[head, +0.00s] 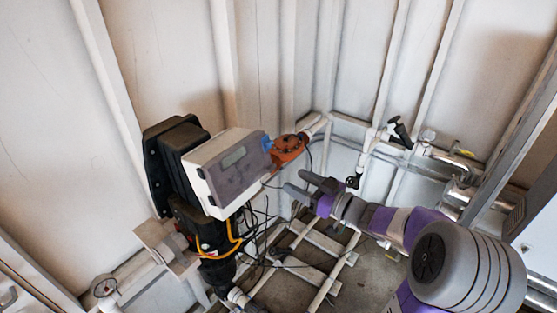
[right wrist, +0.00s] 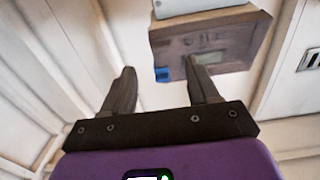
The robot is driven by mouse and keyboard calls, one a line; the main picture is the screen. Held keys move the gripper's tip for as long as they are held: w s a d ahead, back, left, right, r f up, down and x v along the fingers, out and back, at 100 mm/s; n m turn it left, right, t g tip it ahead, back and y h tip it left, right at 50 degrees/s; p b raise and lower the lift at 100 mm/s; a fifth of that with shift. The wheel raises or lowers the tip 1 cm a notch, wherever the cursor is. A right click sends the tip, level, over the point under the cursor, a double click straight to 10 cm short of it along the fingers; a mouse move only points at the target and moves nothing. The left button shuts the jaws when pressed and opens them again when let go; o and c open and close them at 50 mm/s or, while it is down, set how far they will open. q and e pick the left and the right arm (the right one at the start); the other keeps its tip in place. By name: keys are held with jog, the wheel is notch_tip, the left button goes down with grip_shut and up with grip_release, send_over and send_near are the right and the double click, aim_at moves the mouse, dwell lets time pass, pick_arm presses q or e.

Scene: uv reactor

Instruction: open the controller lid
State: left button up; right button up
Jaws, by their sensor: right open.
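The controller (head: 206,156) is a white box with a grey see-through lid (head: 236,178), through which a small display shows. The lid looks shut, lying flat on the box. A blue latch (head: 267,143) sits on the lid's edge nearest the orange part. In the right wrist view the lid (right wrist: 215,40) is at the top, with the blue latch (right wrist: 162,74) on its lower left edge. My right gripper (head: 298,184) is open and empty, to the right of the controller and apart from it. In the wrist view its fingers (right wrist: 160,70) point toward the latch edge. My left gripper is out of view.
An orange fitting (head: 288,150) on a white pipe stands beside the latch. Black housing (head: 178,150) is behind the controller. Loose dark cables and a yellow cable (head: 232,238) hang below. Pipes and valves (head: 398,132) run along the right wall.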

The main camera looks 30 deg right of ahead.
aim_at(273, 168)
jog(key=x, duration=0.4)
jog(key=p+x, duration=0.1)
jog(key=x, duration=0.2)
jog(key=shift+a+r, duration=0.1)
jog(key=shift+r, duration=0.2)
grip_shut()
